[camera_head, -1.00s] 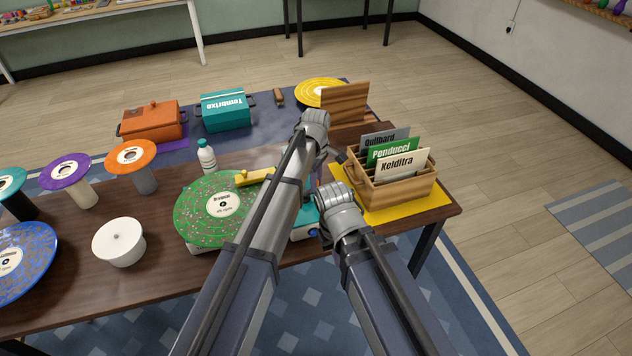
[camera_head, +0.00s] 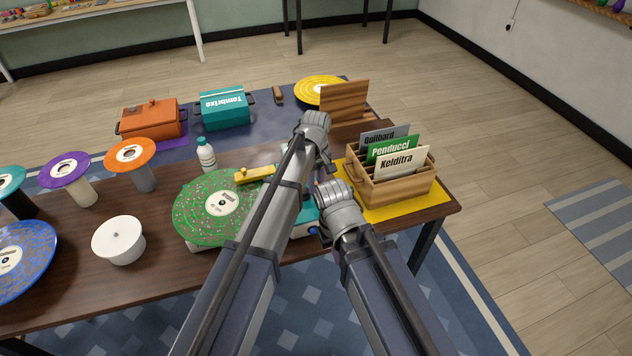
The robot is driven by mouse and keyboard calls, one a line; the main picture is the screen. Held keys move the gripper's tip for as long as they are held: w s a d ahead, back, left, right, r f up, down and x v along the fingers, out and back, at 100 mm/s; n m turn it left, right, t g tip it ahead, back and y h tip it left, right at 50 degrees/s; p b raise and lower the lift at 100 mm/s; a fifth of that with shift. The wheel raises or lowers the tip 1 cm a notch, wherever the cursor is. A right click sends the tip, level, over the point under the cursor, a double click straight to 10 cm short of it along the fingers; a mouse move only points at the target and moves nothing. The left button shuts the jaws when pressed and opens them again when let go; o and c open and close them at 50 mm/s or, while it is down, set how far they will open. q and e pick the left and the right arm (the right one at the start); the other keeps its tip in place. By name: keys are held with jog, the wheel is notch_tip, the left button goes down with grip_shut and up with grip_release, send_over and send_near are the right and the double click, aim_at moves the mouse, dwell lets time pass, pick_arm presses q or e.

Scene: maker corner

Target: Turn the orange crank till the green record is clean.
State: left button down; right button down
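The green record (camera_head: 200,222) lies flat on a machine at the middle of the table. Its surface is covered in small pinkish specks around a white label. A yellow arm (camera_head: 254,174) reaches over its far edge. A teal part of the machine (camera_head: 306,216) shows between my two arms. The orange crank does not show; my arms cover that side of the machine. My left arm's wrist (camera_head: 314,124) is beyond the machine and my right arm's wrist (camera_head: 339,208) is close to its right side. The fingers of both grippers are hidden behind the wrists.
A wooden crate (camera_head: 402,196) with divider cards stands on a yellow mat close to the right. Orange (camera_head: 151,122) and teal (camera_head: 224,108) boxes stand behind.

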pick_arm(q)
jog(key=m, duration=0.2)
jog(key=s+m, duration=0.1)
jog(key=a+m, duration=0.1)
jog(key=m, duration=0.1)
jog(key=shift+s+m, duration=0.3)
jog(key=shift+s, duration=0.1)
jog(key=m, duration=0.3)
jog(key=shift+s+a+m, duration=0.3)
jog(key=shift+s+a, duration=0.1)
jog(key=m, duration=0.2)
jog(key=shift+s+a+m, duration=0.2)
jog(key=shift+a+m, duration=0.1)
jog(key=shift+a, duration=0.1)
jog(key=m, duration=0.1)
jog(key=a+m, duration=0.1)
jog(key=m, duration=0.1)
jog(key=shift+a+m, duration=0.1)
jog(key=shift+m, duration=0.2)
jog(key=m, duration=0.1)
jog(key=a+m, duration=0.1)
jog(key=shift+m, duration=0.4)
jog(key=m, duration=0.1)
jog(key=a+m, duration=0.1)
jog(key=m, duration=0.1)
jog(key=w+m, duration=0.1)
jog(key=m, duration=0.1)
jog(key=shift+a, duration=0.25)
jog(key=shift+m, duration=0.4)
